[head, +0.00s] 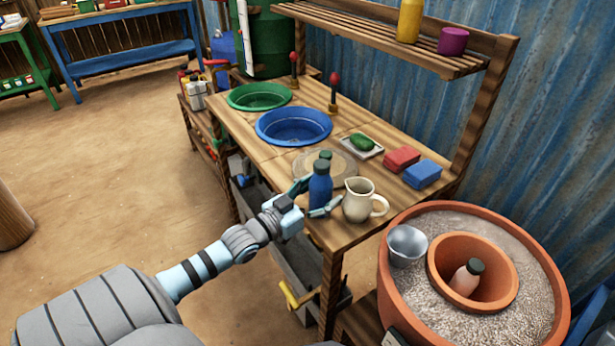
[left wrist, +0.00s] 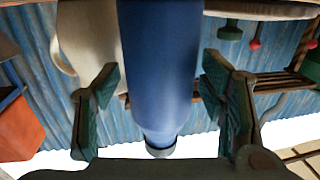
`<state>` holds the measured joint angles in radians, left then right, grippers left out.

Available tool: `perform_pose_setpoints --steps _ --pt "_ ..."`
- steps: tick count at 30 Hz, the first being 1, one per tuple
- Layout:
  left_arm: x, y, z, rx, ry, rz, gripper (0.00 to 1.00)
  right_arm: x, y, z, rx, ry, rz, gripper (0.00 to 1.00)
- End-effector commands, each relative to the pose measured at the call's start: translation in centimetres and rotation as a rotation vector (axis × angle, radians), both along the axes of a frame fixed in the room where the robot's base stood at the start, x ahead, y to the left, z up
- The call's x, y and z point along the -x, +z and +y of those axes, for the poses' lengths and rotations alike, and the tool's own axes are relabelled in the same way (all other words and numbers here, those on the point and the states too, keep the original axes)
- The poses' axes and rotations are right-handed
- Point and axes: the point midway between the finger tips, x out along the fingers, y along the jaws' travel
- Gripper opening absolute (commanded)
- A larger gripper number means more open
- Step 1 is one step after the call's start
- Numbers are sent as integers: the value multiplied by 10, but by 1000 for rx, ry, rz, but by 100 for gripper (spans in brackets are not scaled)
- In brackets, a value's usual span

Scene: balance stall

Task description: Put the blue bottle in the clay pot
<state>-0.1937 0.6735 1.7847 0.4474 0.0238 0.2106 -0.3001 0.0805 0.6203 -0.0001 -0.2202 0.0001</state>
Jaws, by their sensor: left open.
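The blue bottle (head: 320,190) stands upright on the wooden bench, its dark cap on top. My left gripper (head: 313,198) is open, with one finger on each side of the bottle. In the left wrist view the bottle (left wrist: 160,75) is between the open fingers (left wrist: 160,85), with a gap showing on both sides. The clay pot (head: 436,262) sits inside a larger sand-filled clay pot (head: 384,290) at the lower right. A pale bottle with a dark cap (head: 467,277) leans inside it. My right gripper is not in view.
A cream jug (head: 357,203) stands close right of the blue bottle. A metal cup (head: 407,245) rests on the sand. Blue (head: 293,127) and green (head: 258,96) basins stand farther back.

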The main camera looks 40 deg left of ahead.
Motion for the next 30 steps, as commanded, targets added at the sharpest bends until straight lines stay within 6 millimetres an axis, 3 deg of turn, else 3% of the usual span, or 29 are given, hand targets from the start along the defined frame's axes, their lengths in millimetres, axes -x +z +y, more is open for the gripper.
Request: perform_pose_setpoints --steps 5,10,16,24,26,27,29,30 --pt "24 7 4 1 2 8 64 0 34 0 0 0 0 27" --pt "73 8 10 0 1 9 64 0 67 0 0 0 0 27" --pt "112 2 16 -1 0 6 64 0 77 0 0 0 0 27" --pt "119 -3 18 -3 6 10 64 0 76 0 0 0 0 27" --pt "121 -19 24 -17 30 47 64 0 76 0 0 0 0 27" --pt "125 -41 31 -34 59 97 64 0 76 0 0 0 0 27" --pt "137 -90 43 -69 118 219 64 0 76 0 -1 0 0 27" --pt "152 -132 51 -92 163 327 64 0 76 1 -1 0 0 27"
